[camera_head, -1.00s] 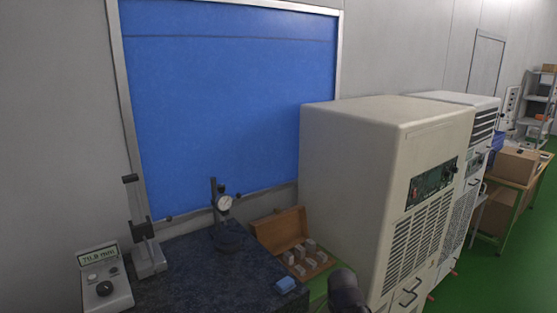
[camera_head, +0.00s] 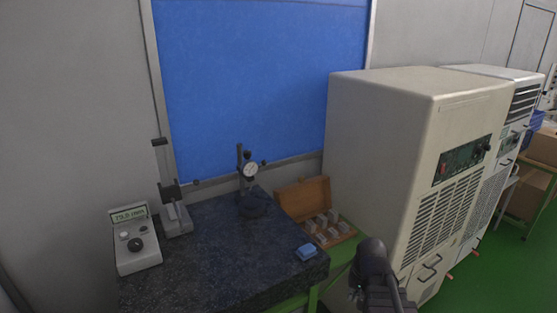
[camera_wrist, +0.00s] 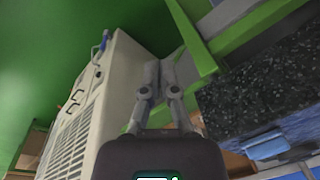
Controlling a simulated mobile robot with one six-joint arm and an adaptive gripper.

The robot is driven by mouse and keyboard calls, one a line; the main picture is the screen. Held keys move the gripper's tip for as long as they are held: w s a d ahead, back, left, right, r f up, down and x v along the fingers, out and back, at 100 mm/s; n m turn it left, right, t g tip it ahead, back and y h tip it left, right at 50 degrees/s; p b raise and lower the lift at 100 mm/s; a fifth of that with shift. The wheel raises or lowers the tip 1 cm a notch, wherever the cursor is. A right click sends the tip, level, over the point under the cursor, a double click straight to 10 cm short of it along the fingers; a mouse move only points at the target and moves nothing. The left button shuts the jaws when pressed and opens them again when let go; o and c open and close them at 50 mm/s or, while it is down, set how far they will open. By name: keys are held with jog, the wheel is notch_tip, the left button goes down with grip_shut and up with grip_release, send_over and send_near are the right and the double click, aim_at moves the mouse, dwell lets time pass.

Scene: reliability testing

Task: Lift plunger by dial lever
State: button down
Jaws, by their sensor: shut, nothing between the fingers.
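A dial gauge (camera_head: 250,170) with a round white face is mounted on a dark stand (camera_head: 252,206) on the granite table (camera_head: 200,270). Its lever and plunger are too small to make out. My gripper (camera_wrist: 162,68) shows in the wrist view with its two grey fingers drawn together at the tips, shut and empty. It points toward the green table frame and the cabinet, apart from the gauge. In the head view, part of my arm (camera_head: 372,262) shows at the lower right, past the table's right edge; the fingertips are not visible there.
A display box (camera_head: 135,240) and a height stand (camera_head: 172,200) are on the table's left. A blue block (camera_head: 305,251) lies near the right edge, also in the wrist view (camera_wrist: 268,146). An open wooden case (camera_head: 305,195) of blocks stands behind it. A beige cabinet (camera_head: 390,130) blocks the right.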

jog(key=w+a+r+m+t+y+b, duration=0.1)
jog(key=w+a+m+t+y+b, duration=0.3)
jog(key=w, duration=0.6)
jog(key=w+a+g+y+b, duration=0.1)
jog(key=w+a+y+b, duration=0.1)
jog(key=w+y, duration=0.5)
jog(key=w+a+r+y, duration=0.1)
jog(key=w+r+y, duration=0.2)
jog(key=r, duration=0.4)
jog(key=w+a+r+n+g+y, duration=0.1)
jog(key=w+r+y, duration=0.3)
jog(key=r, duration=0.3)
jog(key=shift+r+y+b, duration=0.25)
jog(key=shift+y+b, duration=0.2)
jog(key=shift+y, duration=0.15)
jog(key=shift+s+a, duration=0.1)
jog(key=shift+a, duration=0.1)
